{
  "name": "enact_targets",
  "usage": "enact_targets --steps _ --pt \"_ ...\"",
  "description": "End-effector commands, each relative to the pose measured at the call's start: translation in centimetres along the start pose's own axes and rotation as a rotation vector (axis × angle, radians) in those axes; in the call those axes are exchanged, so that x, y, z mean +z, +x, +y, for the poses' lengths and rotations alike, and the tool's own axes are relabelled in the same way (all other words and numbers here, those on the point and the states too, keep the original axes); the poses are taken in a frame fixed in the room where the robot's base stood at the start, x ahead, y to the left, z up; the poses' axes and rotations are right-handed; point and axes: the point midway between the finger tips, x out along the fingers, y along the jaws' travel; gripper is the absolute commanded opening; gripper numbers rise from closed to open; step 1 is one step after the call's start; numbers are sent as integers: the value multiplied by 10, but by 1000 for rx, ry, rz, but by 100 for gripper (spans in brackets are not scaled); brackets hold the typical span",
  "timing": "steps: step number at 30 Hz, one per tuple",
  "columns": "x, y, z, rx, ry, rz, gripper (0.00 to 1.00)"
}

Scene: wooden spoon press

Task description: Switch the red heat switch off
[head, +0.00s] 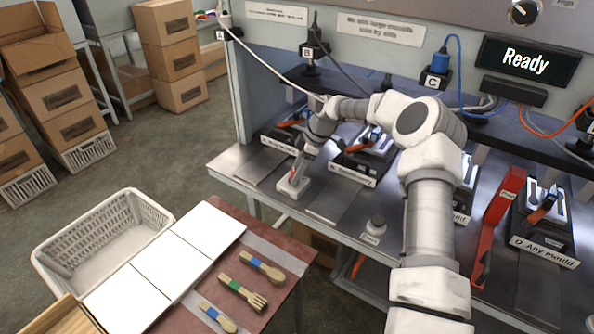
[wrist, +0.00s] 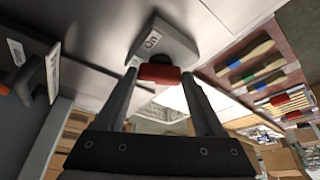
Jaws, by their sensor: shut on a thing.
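The heat switch is a small pale box (head: 293,188) on the front edge of the metal bench, left of centre in the head view. The wrist view shows the same box (wrist: 163,44) upside down, with an "On" label on its face. Its red lever (wrist: 159,73) lies between my fingertips. My gripper (head: 297,173) reaches down to the box in the head view; in the wrist view my gripper (wrist: 161,76) is shut on the red lever, one finger on each side. The lever's exact tilt is hard to tell.
Black moulds with orange handles line the bench, including mould D (head: 543,225) beside a red bar (head: 497,212). A knob (head: 376,223) stands at the bench front. The display (head: 528,60) reads "Ready".

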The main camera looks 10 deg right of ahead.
Motion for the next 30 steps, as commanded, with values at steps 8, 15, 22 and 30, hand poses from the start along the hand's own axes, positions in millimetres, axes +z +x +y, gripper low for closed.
enact_targets --steps 8,15,22,30 --pt "0 0 0 0 -2 -1 100" --pt "0 -4 0 2 -1 -1 100" --pt "0 -38 1 5 0 -1 100" --pt "0 -72 0 3 -2 -1 100"
